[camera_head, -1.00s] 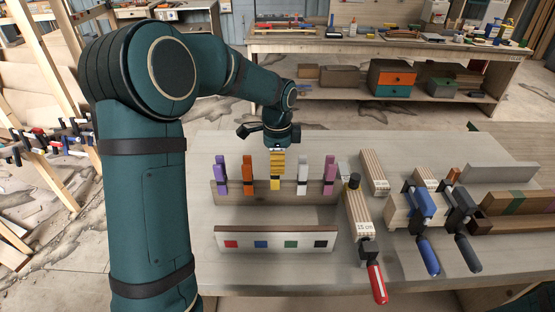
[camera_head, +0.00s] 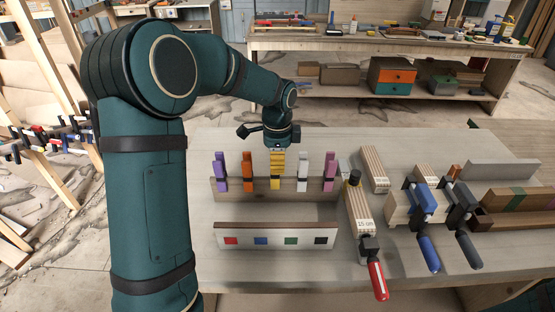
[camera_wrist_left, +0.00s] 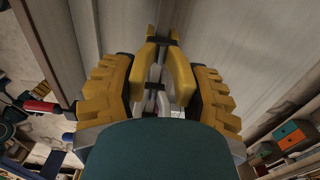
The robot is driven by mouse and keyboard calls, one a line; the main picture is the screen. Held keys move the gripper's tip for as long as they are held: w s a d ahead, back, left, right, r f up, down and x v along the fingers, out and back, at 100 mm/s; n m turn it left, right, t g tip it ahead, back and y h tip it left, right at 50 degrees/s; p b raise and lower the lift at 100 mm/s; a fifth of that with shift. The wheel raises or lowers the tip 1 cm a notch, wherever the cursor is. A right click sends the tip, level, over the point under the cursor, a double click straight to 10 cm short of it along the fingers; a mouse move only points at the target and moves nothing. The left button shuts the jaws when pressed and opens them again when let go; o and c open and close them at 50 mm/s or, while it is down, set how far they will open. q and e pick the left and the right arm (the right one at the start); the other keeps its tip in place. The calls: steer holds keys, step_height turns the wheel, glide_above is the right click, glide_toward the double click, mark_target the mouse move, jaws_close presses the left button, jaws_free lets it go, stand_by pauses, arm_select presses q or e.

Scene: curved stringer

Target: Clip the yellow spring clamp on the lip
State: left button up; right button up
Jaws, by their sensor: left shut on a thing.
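The yellow spring clamp (camera_head: 275,184) stands upright at the middle of a wooden rack (camera_head: 258,197), in a row with other clamps. My left gripper (camera_head: 278,165) points down over it, with its ridged yellow fingers shut on the clamp's upper part. In the left wrist view the yellow clamp handles (camera_wrist_left: 180,76) lie between the two fingers. The clamp's lower jaws are partly hidden, and I cannot tell whether they are clear of the rack. Nearer to me stands a low board with a brown top lip (camera_head: 262,228) and red, blue, green and black squares. My right gripper is not in view.
Purple (camera_head: 220,172), orange (camera_head: 248,173), white (camera_head: 302,172) and violet (camera_head: 330,171) clamps flank the yellow one closely. A bar clamp with a red handle (camera_head: 378,281) and wooden blocks lie to the right. The tabletop between rack and board is clear.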

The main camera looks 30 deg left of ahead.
arm_select(q)
steer(key=shift+f, duration=0.15)
steer(key=shift+f, duration=0.35)
steer(key=o, duration=1.4)
step_height(320, 180, up, 12)
